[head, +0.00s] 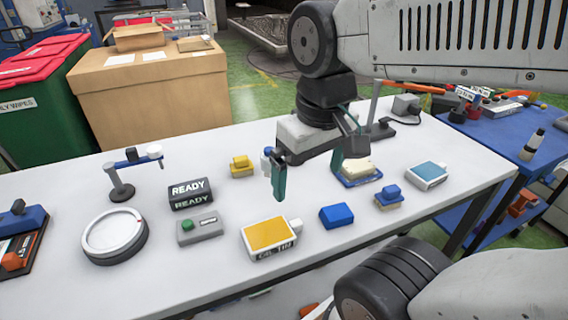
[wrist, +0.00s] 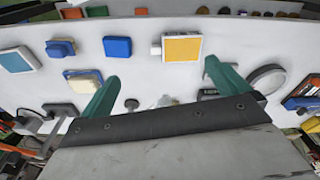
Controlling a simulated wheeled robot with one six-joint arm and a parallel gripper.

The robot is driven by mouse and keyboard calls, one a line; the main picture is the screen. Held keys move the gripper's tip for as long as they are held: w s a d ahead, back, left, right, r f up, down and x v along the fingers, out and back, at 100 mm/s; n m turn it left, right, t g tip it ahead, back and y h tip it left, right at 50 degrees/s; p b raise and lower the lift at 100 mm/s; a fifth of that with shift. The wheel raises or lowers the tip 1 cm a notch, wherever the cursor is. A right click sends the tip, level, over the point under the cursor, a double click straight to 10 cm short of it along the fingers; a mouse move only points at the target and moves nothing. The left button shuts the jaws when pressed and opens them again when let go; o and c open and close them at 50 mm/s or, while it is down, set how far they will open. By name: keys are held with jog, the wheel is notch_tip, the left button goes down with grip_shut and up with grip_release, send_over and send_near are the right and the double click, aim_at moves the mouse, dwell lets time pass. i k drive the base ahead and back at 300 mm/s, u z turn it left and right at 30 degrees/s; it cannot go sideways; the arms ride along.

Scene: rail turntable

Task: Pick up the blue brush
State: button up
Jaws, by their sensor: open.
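The blue brush (head: 389,197), a small block with a blue grip on a beige base, lies on the white table right of centre, between a blue block and a teal-topped box. It also shows at the upper left of the wrist view (wrist: 61,47). My gripper (head: 308,178) has two green fingers pointing down, spread apart with nothing between them. It hangs above the table, left of the brush and farther back. In the wrist view the fingers (wrist: 161,72) are apart, and the brush lies outside them to the left.
The plain blue block (head: 337,215) is left of the brush; the teal-topped box (head: 428,175) is behind right. A cream block on a blue tray (head: 362,182) is behind. A yellow-topped box (head: 269,238), READY sign (head: 190,193) and round dish (head: 114,236) stand left. Bare table (head: 420,208) lies beside the brush.

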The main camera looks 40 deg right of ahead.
aim_at(390, 196)
jog(key=z, duration=1.25)
